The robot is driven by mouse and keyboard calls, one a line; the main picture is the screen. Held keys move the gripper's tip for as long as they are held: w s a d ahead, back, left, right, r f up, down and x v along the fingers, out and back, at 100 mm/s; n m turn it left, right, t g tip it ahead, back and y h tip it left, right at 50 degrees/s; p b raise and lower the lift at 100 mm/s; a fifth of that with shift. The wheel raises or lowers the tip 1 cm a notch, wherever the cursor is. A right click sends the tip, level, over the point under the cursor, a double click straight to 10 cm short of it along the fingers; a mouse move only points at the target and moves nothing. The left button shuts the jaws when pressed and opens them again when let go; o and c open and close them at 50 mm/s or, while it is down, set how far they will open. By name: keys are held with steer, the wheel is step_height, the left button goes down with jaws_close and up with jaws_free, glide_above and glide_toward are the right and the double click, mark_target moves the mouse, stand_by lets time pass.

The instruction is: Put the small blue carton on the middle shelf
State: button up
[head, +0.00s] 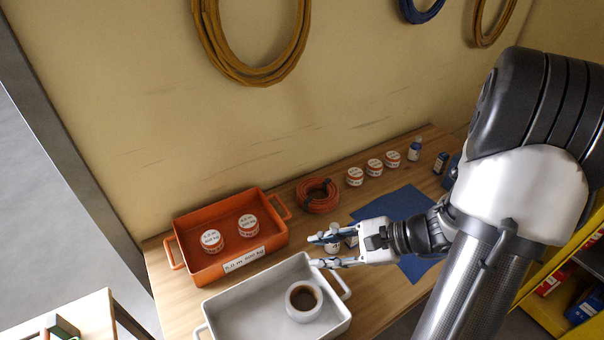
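A small dark blue carton (440,162) stands at the back right of the wooden table, beside my arm. A larger blue item right of it is partly hidden by my arm, and I cannot tell what it is. A yellow shelf unit (545,312) shows at the right edge, partly behind my arm; I cannot tell which of its boards is the middle shelf. My gripper (320,251) is over the table, left of the carton and well apart from it. Its fingers are spread, with small white containers seen behind or below them.
An orange tray (188,245) with two labelled tubs and a grey tray (208,312) with a round pot stand at the left. A cable coil (317,196), several tubs and a blue-white bottle (415,148) line the back. A blue mat (395,203) lies near my gripper.

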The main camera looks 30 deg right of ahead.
steer(key=s+d+f+m+t+h, duration=0.1)
steer(key=d+f+m+t+h, duration=0.3)
steer(key=d+m, duration=0.45)
steer(key=m+t+h, duration=0.3)
steer(key=m+h, duration=0.1)
steer(key=m, duration=0.2)
glide_toward(352, 242)
steer(key=s+d+r, duration=0.2)
steer(key=s+r, duration=0.2)
steer(key=s, duration=0.1)
steer(key=b+x, duration=0.1)
steer(key=x, duration=0.7)
steer(key=b+x, duration=0.2)
steer(key=x, duration=0.7)
steer(key=shift+f, duration=0.25)
steer(key=shift+c, duration=0.2)
jaws_close()
